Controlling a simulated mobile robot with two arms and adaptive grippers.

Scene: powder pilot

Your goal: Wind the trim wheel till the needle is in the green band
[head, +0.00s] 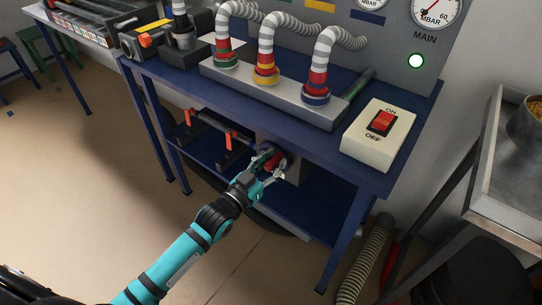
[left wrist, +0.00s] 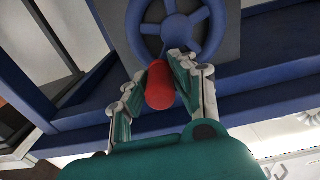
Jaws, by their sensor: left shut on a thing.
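The trim wheel (left wrist: 178,24) is a blue spoked wheel at the top of the left wrist view. Its red handle knob (left wrist: 159,88) sticks out toward the camera. My left gripper (left wrist: 160,76) has its fingers on either side of the knob and is shut on it. In the head view, my left gripper (head: 270,175) is at the red knob (head: 277,163) under the blue bench, partly hiding the wheel. The MAIN gauge (head: 435,10), with a red needle, is cut off by the top edge; I cannot make out a green band. My right gripper is not in view.
The blue bench (head: 400,182) carries a switch box (head: 370,150) marked ON and OFF and several striped hoses. Orange-ended bars (head: 232,138) lie on the lower shelf. A metal trolley (head: 508,190) stands right.

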